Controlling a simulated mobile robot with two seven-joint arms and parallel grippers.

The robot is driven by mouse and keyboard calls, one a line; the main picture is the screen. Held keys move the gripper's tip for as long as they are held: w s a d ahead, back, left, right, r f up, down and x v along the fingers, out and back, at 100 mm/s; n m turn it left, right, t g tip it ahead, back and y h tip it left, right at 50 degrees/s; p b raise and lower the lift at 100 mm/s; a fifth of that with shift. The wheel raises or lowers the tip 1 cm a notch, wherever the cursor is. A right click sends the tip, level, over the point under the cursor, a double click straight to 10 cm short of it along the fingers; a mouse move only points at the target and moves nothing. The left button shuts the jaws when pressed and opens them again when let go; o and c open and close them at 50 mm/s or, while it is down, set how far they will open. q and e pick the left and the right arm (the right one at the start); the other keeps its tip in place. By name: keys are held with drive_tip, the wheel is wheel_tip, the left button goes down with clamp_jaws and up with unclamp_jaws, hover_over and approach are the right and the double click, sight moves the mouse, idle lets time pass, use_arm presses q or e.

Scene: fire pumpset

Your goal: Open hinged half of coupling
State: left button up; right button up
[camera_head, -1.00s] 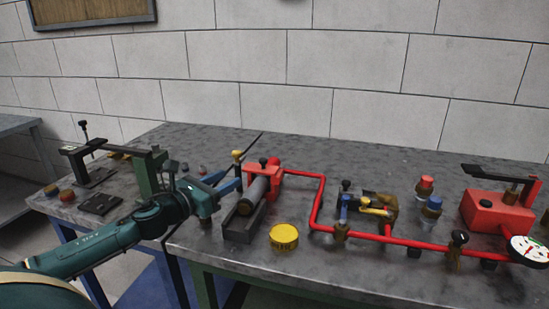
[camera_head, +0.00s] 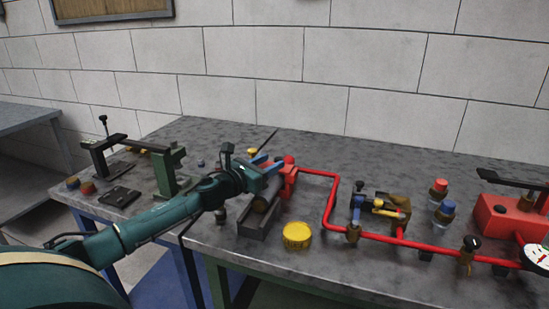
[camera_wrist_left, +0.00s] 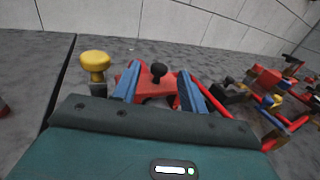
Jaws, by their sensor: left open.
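In the left wrist view, a red body (camera_wrist_left: 135,78) with a black knob (camera_wrist_left: 158,70) shows between and beyond my blue fingers. My left gripper (camera_head: 268,163) is open, its fingers reaching over the coupling; contact cannot be told. It also shows in the left wrist view (camera_wrist_left: 158,78). The arm partly hides the coupling, and its hinge cannot be made out. My right gripper is not in view.
A yellow-topped knob (camera_head: 252,152) stands close left of my fingers; it also shows in the left wrist view (camera_wrist_left: 95,64). A yellow cap (camera_head: 297,235) lies in front. The red pipe (camera_head: 329,205) runs right to valves and a red pump (camera_head: 505,217). The rear tabletop is clear.

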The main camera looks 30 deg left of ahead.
use_arm(q)
drive_tip(key=shift+w+d, duration=0.2)
drive_tip(key=shift+w, duration=1.15)
drive_tip(key=shift+c, duration=0.5)
clamp_jaws()
